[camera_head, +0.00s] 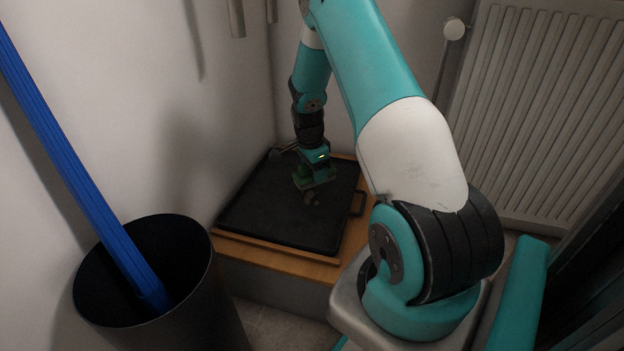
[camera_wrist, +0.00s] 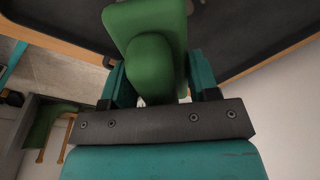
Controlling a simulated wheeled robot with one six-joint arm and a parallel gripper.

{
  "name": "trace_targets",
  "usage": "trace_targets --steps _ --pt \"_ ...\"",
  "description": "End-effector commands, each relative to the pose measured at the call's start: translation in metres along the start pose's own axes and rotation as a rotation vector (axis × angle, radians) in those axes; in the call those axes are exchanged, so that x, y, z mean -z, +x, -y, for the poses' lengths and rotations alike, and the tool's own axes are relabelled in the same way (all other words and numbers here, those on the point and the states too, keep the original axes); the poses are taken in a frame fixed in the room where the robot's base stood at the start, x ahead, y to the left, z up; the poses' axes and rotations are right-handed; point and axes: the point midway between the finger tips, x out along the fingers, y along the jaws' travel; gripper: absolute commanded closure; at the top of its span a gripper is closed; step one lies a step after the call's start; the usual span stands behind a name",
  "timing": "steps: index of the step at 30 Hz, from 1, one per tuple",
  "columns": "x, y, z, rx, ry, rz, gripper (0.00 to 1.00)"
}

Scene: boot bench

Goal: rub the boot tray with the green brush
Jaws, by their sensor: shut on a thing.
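The boot tray (camera_head: 270,210) is a flat black tray with a low rim, lying on a wooden bench top in the head view. It also shows as a dark surface in the wrist view (camera_wrist: 245,30). My gripper (camera_head: 314,176) points down over the tray's right half and is shut on the green brush (camera_wrist: 150,55). The brush sits between both jaws in the wrist view. In the head view only a little of its green shows low at the jaws. The brush is at or just above the tray; I cannot tell whether it touches.
Small greyish lumps (camera_head: 311,198) lie on the tray by the gripper. A black bin (camera_head: 210,310) holding a long blue object (camera_head: 85,190) stands at left front. A white radiator (camera_head: 540,110) is at right. White walls close in behind and left of the bench (camera_head: 280,255).

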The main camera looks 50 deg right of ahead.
Motion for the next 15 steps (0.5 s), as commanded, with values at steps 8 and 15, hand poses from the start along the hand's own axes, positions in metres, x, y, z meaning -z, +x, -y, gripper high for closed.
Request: trace_targets --steps 8,15 --pt "-0.002 0.019 0.0 0.0 0.0 0.0 0.64" --pt "-0.006 0.046 0.0 0.001 -0.001 0.0 0.64"
